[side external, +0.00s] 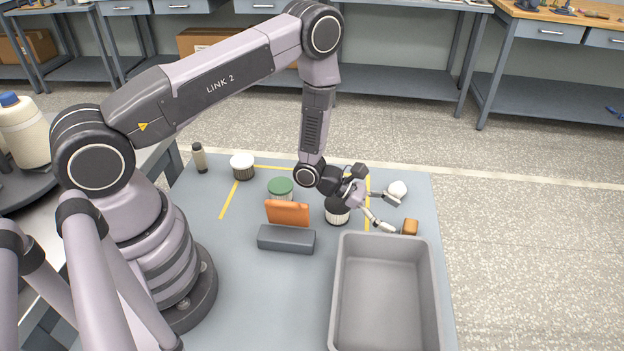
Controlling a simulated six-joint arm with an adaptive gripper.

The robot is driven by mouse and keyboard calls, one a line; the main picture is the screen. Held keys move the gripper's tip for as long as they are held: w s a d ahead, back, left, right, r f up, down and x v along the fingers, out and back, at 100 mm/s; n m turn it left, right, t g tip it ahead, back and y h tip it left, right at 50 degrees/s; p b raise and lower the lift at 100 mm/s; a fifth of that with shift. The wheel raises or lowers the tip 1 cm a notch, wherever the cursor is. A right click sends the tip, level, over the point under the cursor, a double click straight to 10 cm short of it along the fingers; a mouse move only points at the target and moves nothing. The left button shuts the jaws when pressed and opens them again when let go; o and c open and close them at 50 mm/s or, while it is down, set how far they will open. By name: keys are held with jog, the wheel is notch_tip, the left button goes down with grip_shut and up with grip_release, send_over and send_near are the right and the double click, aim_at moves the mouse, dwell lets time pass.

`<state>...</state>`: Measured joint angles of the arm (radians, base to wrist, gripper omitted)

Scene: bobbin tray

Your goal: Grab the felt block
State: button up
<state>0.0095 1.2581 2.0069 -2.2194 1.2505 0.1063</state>
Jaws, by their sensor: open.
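A small orange-brown block (410,227) sits on the blue-grey table, just behind the grey bin; it is the likeliest felt block, but its material is too small to tell. My gripper (391,214) is low over the table, left of this block, with its fingers spread and pointing towards it. One fingertip is close to the block's left side; I cannot tell whether they touch. Nothing shows between the fingers. A larger orange piece (288,212) stands upright behind a long dark grey block (286,239), left of my gripper.
A grey open bin (341,290) fills the front right and looks empty. A white round item (397,189) lies close behind my fingers. A black-topped bobbin (337,211), a green-topped one (280,187), a white-topped one (242,167) and a small bottle (199,158) stand leftward.

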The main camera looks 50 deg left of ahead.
aim_at(406, 223)
jog(key=x, duration=0.5)
jog(key=shift+w+f, duration=0.25)
jog(key=shift+f, duration=0.1)
jog(key=shift+a, duration=0.1)
jog(key=c, duration=1.1)
jog(key=shift+r, duration=0.1)
